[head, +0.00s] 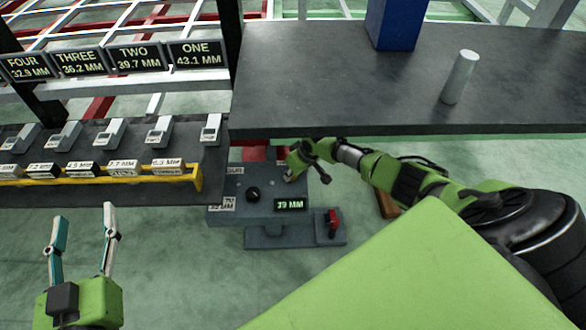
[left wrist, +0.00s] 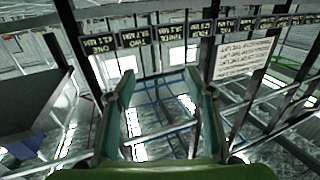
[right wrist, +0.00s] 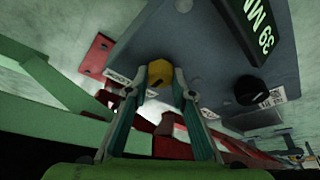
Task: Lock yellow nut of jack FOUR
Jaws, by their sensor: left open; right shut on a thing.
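The grey jack box (head: 262,182) stands low below the dark table, with a partly hidden label that seems to read FOUR. Its display (head: 290,204) reads 39 MM, and a black knob (head: 253,194) sits on its face. My right gripper (head: 292,174) is at the box's far right corner. In the right wrist view, the yellow nut (right wrist: 160,72) on the box is between the tips of the right gripper (right wrist: 164,84), which is shut on it. My left gripper (head: 83,213) is open and empty at lower left; its open fingers also show in the left wrist view (left wrist: 152,76).
A red switch (head: 332,222) is on the base right of the box. A dark shelf (head: 100,190) with labelled grey blocks lies left. Signs above read FOUR 32.9 MM (head: 27,67) to ONE 43.1 MM. The dark table (head: 350,85) holds a grey cylinder (head: 460,77) and a blue block (head: 395,24).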

